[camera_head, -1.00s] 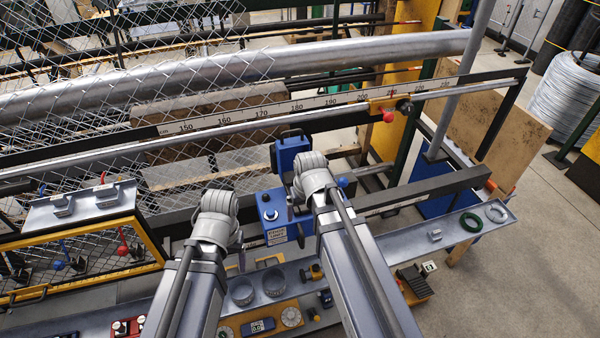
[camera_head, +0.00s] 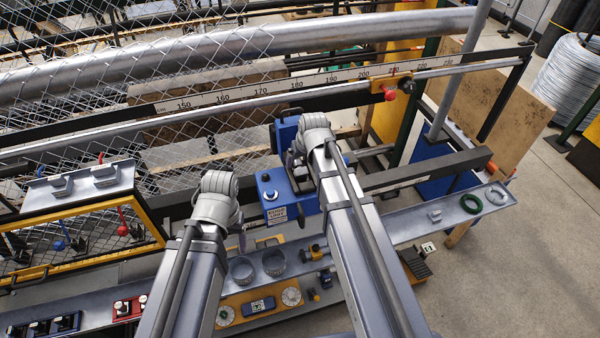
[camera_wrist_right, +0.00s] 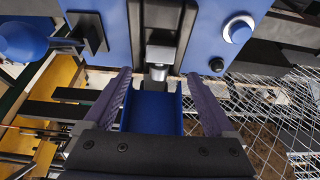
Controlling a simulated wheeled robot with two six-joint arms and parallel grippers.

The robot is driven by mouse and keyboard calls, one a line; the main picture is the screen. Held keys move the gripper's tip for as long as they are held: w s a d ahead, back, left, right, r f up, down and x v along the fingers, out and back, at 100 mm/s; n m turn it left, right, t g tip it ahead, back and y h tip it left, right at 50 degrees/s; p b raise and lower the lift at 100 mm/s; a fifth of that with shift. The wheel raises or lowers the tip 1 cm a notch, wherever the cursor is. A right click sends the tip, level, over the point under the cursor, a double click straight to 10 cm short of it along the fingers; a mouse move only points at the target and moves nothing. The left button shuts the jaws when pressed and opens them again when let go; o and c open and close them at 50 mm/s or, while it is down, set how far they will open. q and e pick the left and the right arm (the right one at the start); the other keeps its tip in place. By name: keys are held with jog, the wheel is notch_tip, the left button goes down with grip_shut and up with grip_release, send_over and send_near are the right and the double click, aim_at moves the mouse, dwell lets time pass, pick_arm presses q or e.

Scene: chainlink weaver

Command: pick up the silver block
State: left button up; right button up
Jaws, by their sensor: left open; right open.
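In the right wrist view, a small silver block (camera_wrist_right: 160,55) sits in a dark slot of the blue machine, above a blue channel (camera_wrist_right: 155,110). My right gripper (camera_wrist_right: 158,74) is open, its two fingers either side of the channel, the silver piece ahead between them. In the head view my right gripper (camera_head: 294,165) is at the blue machine (camera_head: 272,197), mostly hidden by its arm.
Metal cups (camera_head: 273,262) stand near my arms. A panel at left carries silver brackets (camera_head: 104,176). Chain-link mesh and a long ruler bar (camera_head: 240,92) lie behind.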

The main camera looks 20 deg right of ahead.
aim_at(301, 168)
jog(key=b+x, duration=0.4)
jog(key=x, duration=0.1)
jog(key=shift+s+f+b, duration=0.25)
jog(key=shift+b, duration=0.15)
jog(key=shift+r, duration=0.1)
grip_shut()
dwell(0.4)
